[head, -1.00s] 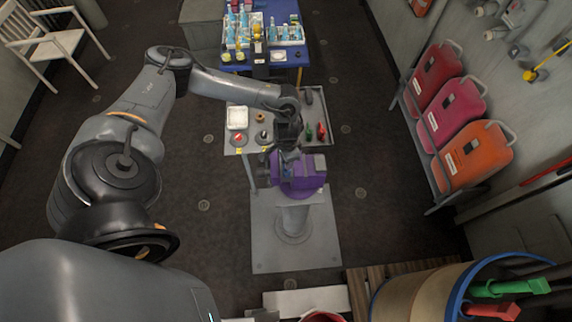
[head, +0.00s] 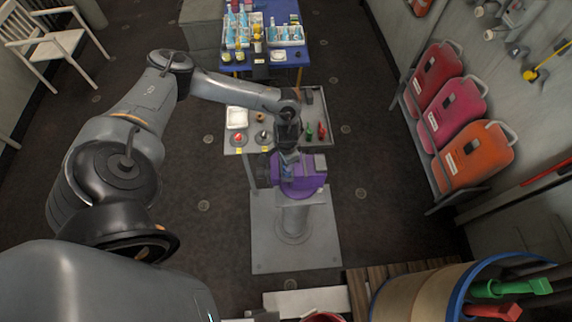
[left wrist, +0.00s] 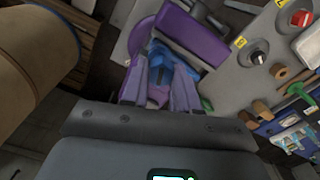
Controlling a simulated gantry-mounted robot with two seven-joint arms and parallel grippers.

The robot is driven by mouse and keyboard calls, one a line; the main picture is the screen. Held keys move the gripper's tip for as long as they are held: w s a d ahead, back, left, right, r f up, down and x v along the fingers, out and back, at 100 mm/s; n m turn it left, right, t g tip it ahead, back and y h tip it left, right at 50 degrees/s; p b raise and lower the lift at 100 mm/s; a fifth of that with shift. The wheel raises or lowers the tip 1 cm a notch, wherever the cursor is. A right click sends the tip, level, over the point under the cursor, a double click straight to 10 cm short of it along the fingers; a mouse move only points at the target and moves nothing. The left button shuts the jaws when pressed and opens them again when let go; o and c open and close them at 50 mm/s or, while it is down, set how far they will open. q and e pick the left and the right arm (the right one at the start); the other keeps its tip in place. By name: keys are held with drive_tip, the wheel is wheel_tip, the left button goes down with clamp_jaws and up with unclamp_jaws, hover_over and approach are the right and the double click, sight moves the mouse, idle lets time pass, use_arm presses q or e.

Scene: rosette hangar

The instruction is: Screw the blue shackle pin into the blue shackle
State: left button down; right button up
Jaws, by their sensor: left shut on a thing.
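A purple vise (head: 302,180) stands on a grey pedestal in the head view; it also shows in the left wrist view (left wrist: 192,30). The blue shackle (left wrist: 178,62) shows as blue metal at the vise, just past my left fingertips. My left gripper (head: 289,158) points down at the vise's left part. In the left wrist view my left gripper (left wrist: 160,78) has its fingers on either side of blue metal and is shut on the blue shackle pin. The pin is mostly hidden, and I cannot tell pin from shackle clearly or how far they engage. My right gripper is not in view.
Behind the vise is a grey panel table (head: 233,147) with a white tray (head: 237,118), knobs and small tools. A blue table (head: 290,70) with bottles is farther back. Floor left of the pedestal is clear.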

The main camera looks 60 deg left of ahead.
use_arm(q)
drive_tip(key=shift+f, duration=0.15)
drive_tip(key=shift+p, duration=0.45)
idle(0.6)
idle(0.6)
drive_tip(key=shift+f, duration=0.3)
idle(0.4)
drive_tip(key=shift+p, duration=0.65)
drive_tip(key=shift+f, duration=0.35)
idle(1.0)
drive_tip(key=m, duration=0.4)
drive_tip(key=shift+m, duration=0.3)
drive_tip(key=m, duration=0.5)
drive_tip(key=shift+b, duration=0.35)
